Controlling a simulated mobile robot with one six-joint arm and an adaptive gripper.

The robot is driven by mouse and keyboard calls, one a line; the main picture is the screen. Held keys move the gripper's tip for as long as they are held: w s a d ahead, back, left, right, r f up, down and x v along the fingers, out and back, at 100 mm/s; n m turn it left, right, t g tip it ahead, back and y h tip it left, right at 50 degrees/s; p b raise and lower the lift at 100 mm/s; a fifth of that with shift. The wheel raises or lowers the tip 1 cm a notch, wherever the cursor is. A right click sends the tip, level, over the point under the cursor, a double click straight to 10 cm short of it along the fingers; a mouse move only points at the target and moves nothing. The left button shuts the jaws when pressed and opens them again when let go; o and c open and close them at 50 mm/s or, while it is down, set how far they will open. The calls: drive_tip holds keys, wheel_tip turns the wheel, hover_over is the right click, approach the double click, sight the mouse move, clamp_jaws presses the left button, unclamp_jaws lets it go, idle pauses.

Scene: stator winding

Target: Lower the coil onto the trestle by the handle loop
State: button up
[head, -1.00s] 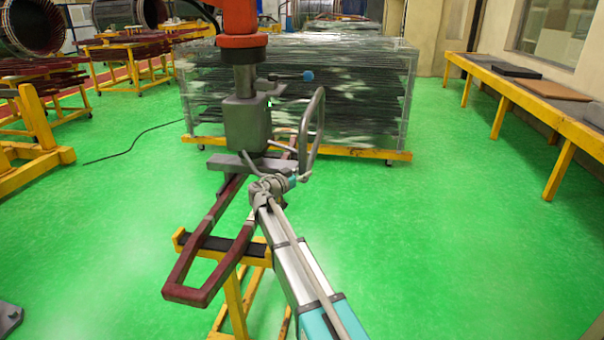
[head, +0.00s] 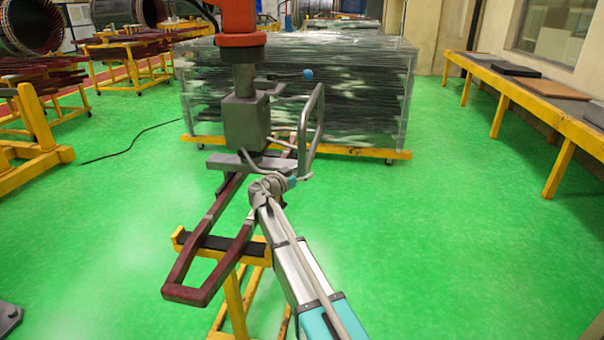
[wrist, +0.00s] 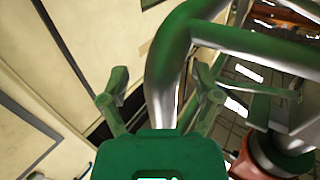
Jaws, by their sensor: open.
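The dark red coil (head: 186,292) is a long narrow loop below the grey lifting head (head: 246,122), slanting toward me. Its near part crosses the black pad of the yellow trestle (head: 234,300); I cannot tell if it touches. The grey handle loop (head: 319,110) stands at the right side of the lifting head. My gripper (head: 303,178) is at the loop's lower end, partly hidden by my wrist in the head view. In the wrist view, my gripper (wrist: 160,88) has its fingers spread, with the thick tube of the handle loop (wrist: 168,65) showing between and beyond them. I cannot tell whether they touch it.
A wrapped stack (head: 340,90) on a yellow wheeled frame stands behind the lifting head. A long yellow bench (head: 530,90) runs along the right wall. More yellow stands (head: 30,150) are at the left. The green floor to the right is clear.

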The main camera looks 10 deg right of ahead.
drive_tip(key=shift+s+a, duration=0.1)
drive_tip(key=v, duration=1.1)
drive_tip(key=shift+s+a, duration=0.3)
drive_tip(key=s+d+f+n+g+y, duration=0.3)
drive_tip(key=s+d+f+g+y, duration=0.2)
drive_tip(key=s+d+f, duration=0.45)
drive_tip(key=s+d+f+n+g+y, duration=0.45)
drive_tip(key=s+d+f, duration=0.2)
drive_tip(key=s, duration=0.55)
drive_tip(key=s+a+f+n+g+y, duration=0.25)
drive_tip(key=s+y, duration=0.25)
drive_tip(key=s, duration=0.4)
wheel_tip(320, 180, up, 13)
drive_tip(key=t+p, duration=0.1)
drive_tip(key=p, duration=1.2)
drive_tip(key=shift+w, duration=0.15)
